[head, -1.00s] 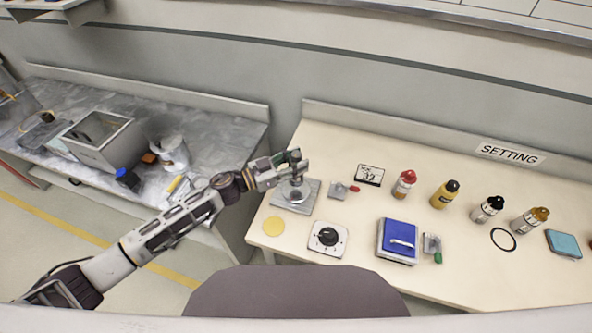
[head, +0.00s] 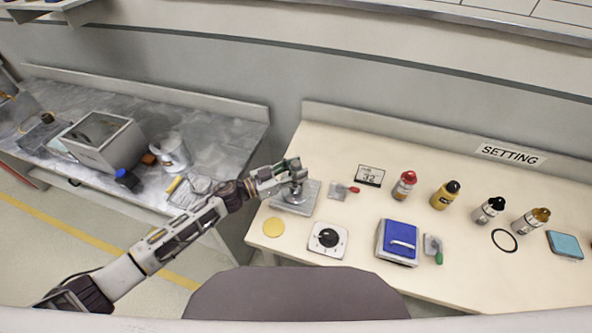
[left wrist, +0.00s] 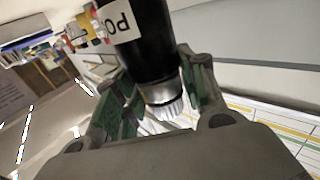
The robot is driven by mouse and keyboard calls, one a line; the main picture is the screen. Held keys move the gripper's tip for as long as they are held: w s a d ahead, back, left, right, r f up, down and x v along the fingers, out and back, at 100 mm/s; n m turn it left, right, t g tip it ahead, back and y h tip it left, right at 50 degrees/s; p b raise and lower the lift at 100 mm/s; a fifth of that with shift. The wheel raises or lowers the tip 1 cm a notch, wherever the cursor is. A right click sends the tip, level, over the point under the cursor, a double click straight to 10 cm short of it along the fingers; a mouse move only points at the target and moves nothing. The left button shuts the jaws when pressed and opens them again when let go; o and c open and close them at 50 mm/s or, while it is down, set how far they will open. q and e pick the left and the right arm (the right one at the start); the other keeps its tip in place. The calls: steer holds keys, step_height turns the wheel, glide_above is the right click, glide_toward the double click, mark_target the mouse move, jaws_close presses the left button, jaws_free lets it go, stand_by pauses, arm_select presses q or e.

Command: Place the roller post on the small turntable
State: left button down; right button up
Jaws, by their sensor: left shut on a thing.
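My left gripper (head: 293,172) is over the small turntable (head: 283,205), a grey square plate with a round top at the left end of the cream table. In the left wrist view my left gripper (left wrist: 155,105) is shut on the roller post (left wrist: 142,45), a black cylinder with a silver end and a white label reading "PO". In the head view the post is mostly hidden by the fingers. I cannot tell whether it touches the turntable. My right gripper is not in view.
A yellow disc (head: 273,227) and a dial box (head: 328,239) lie in front of the turntable. A red-handled piece (head: 343,188) lies to its right. A blue-lidded box (head: 398,241) and several bottles stand farther right. A grey bench (head: 225,140) is at left.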

arm_select(q)
steer(key=shift+f, duration=0.1)
steer(key=c, duration=0.9)
jaws_free()
steer(key=shift+o, duration=0.2)
steer(key=shift+s+a, duration=0.25)
steer(key=shift+a, duration=0.2)
steer(key=b+v, duration=0.1)
steer(key=v, duration=1)
